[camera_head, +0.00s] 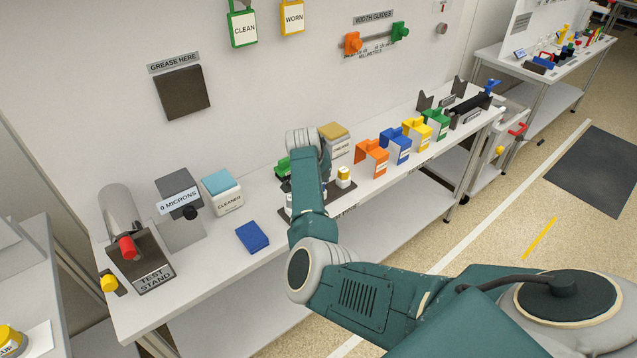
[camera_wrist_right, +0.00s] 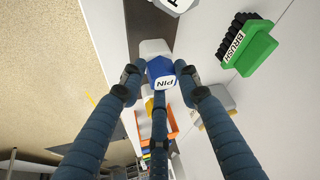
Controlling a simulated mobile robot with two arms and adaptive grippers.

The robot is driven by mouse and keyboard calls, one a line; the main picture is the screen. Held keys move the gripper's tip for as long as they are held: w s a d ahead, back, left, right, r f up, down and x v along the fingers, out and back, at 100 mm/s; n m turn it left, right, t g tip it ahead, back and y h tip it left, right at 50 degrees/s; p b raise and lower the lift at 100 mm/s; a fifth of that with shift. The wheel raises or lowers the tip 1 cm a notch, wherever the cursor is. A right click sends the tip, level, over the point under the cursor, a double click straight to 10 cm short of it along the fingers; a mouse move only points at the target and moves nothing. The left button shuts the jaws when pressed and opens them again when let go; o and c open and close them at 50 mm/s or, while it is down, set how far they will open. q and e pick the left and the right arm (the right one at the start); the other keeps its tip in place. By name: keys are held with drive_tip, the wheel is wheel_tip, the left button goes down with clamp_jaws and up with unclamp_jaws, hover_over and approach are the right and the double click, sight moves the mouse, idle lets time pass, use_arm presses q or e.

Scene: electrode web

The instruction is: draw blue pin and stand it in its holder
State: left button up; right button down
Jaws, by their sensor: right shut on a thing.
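The blue pin (camera_wrist_right: 162,74), a blue block marked PIN, is between the fingertips of my right gripper (camera_wrist_right: 159,84) in the right wrist view. The gripper is shut on it. A pale block (camera_wrist_right: 155,47) lies just beyond the blue part; I cannot tell whether it is joined to the pin or only under it. In the head view my right arm reaches over the bench and hides its gripper and the blue pin. I cannot make out the pin's holder for certain. My left gripper is not in view.
A green brush (camera_wrist_right: 249,45) lies beside the gripper. On the bench (camera_head: 195,275) are a white pot with a yellow top (camera_head: 343,177), a blue flat block (camera_head: 252,237), a cleaner box (camera_head: 222,193), a test stand (camera_head: 140,262), and orange (camera_head: 372,157), blue, yellow and green blocks.

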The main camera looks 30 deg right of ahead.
drive_tip(key=c, duration=1.2)
unclamp_jaws()
drive_tip(key=v, duration=1.2)
